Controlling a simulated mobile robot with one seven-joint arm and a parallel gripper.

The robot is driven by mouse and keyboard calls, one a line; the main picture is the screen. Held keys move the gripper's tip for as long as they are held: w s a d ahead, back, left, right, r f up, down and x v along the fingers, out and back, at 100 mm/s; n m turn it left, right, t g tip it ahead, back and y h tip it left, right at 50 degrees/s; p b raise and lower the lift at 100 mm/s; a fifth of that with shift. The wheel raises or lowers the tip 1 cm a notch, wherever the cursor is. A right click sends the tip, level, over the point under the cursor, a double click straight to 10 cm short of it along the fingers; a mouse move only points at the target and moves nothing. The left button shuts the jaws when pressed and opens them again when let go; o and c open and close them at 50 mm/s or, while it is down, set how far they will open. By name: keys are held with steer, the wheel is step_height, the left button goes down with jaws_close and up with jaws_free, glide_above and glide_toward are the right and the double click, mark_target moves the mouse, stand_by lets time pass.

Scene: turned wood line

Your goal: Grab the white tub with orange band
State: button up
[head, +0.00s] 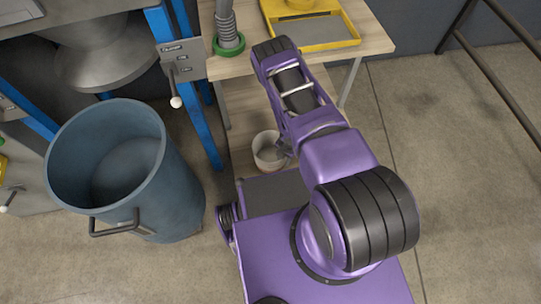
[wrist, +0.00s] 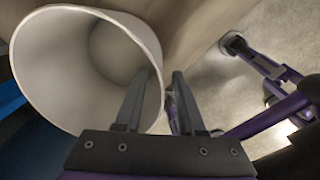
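The white tub (head: 262,158) stands upright on the lower shelf of the wooden bench in the head view. Its open mouth and pale inside fill the left of the wrist view (wrist: 60,70). No orange band shows in either view. My gripper (wrist: 160,85) has its two dark fingers apart with a clear gap. The left finger overlaps the tub's opening and the right finger is outside the rim, so the near wall lies between them. I cannot tell whether either finger touches it. In the head view my gripper (head: 284,148) is small beside the tub's right rim.
A large blue bin (head: 180,190) stands at the left. The wooden bench top (head: 365,35) carries a yellow tray (head: 350,22) and a grey hose with a green ring (head: 229,44). A blue post (head: 190,95) is left of the bench. Open floor lies right (head: 450,150).

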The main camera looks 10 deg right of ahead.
steer(key=shift+w+f, duration=0.1)
steer(key=shift+f, duration=0.8)
steer(key=shift+c, duration=0.3)
jaws_close()
stand_by(0.4)
